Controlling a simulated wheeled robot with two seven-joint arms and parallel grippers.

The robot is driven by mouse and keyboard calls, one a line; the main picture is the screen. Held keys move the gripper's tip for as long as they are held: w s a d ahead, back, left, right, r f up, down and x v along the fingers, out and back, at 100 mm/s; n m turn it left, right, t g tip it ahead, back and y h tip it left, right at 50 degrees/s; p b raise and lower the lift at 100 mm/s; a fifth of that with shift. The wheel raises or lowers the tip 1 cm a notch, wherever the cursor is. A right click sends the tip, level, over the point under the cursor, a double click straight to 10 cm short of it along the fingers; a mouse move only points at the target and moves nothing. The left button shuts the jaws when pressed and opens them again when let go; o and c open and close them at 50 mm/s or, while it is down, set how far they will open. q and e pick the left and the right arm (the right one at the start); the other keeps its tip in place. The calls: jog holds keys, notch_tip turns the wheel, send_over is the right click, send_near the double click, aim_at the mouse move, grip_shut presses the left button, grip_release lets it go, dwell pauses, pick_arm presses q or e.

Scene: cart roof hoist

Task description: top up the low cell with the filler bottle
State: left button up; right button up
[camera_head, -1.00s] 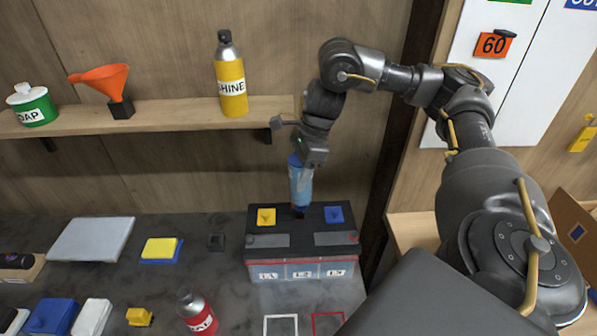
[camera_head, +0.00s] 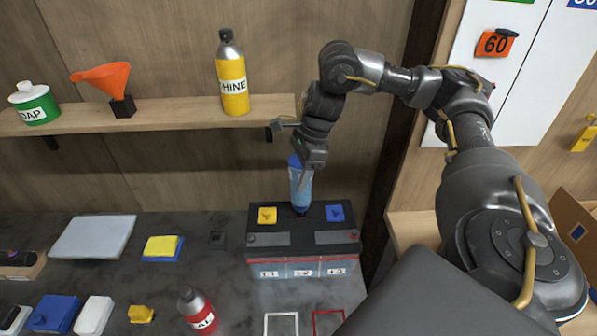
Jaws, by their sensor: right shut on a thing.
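My right gripper (camera_head: 303,167) is shut on the blue filler bottle (camera_head: 300,187) and holds it nearly upright, neck down. The bottle's dark tip is at the top of the battery (camera_head: 298,240), near its middle; I cannot tell whether it sits in an opening. The battery has a dark top and a front with several labelled windows, among them L1 and L2. A yellow cap (camera_head: 267,215) and a blue cap (camera_head: 335,213) lie on its top, left and right of the bottle. The liquid levels are too small to read. My left gripper is not in view.
A shelf (camera_head: 170,112) behind holds a yellow SHINE bottle (camera_head: 233,80), an orange funnel (camera_head: 103,80) and a green SOAP pot (camera_head: 35,104). A red bottle (camera_head: 197,309), sponges and a grey tray (camera_head: 93,237) stand on the dark bench. White and red outlines mark its front.

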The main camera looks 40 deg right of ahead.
jog(key=shift+f+b, duration=0.65)
jog(key=shift+f, duration=0.35)
dwell(7.0)
